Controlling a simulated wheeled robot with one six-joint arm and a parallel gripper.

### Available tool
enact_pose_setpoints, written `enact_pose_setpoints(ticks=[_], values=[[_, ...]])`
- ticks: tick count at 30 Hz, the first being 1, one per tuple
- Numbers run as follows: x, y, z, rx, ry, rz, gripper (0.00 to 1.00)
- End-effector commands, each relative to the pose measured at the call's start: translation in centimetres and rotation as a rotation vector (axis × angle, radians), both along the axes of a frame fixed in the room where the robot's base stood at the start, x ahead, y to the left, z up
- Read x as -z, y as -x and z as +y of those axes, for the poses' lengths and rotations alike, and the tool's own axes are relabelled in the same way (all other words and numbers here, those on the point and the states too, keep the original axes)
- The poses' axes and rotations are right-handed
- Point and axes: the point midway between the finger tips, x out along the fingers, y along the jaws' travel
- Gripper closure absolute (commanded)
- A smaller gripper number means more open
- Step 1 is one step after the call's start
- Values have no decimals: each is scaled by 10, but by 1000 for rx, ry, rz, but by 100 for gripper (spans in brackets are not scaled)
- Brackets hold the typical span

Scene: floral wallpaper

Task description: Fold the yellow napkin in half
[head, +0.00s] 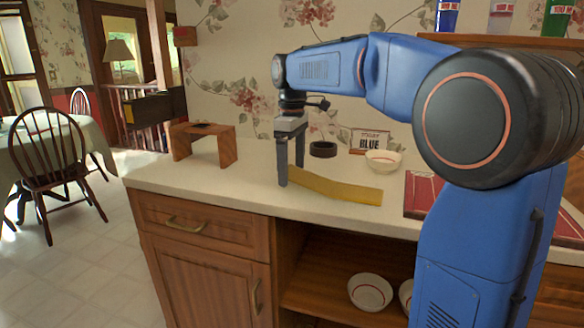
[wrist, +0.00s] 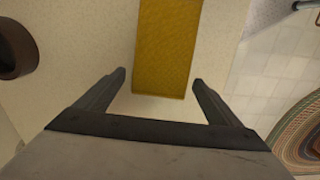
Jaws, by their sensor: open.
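The yellow napkin (head: 340,190) lies on the pale counter as a flat, narrow strip, running from my gripper towards the right. I cannot tell whether it is one layer or more. My gripper (head: 291,174) points down at the napkin's left end, with its fingers apart. In the wrist view, the napkin (wrist: 166,45) runs from the top edge down to a short end between the two open fingers (wrist: 159,77). Nothing is gripped. The gap between the fingertips and the counter is hard to judge. Part of the napkin's left end is hidden behind a finger in the head view.
A dark ring (head: 323,149), a white bowl (head: 383,161) and a small "BLUE" sign (head: 369,140) stand behind the napkin. A wooden stand (head: 203,145) is at left. A red patterned board (head: 421,193) lies at right. The counter's front edge (head: 250,205) is close to the napkin.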

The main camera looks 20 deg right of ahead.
Motion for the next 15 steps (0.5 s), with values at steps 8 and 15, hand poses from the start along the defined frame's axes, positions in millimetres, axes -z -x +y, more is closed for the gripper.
enact_pose_setpoints(ticks=[8, 15], values=[[1, 0, 0, 0, 0, 0, 15], [1, 0, 0, 0, 0, 0, 41]])
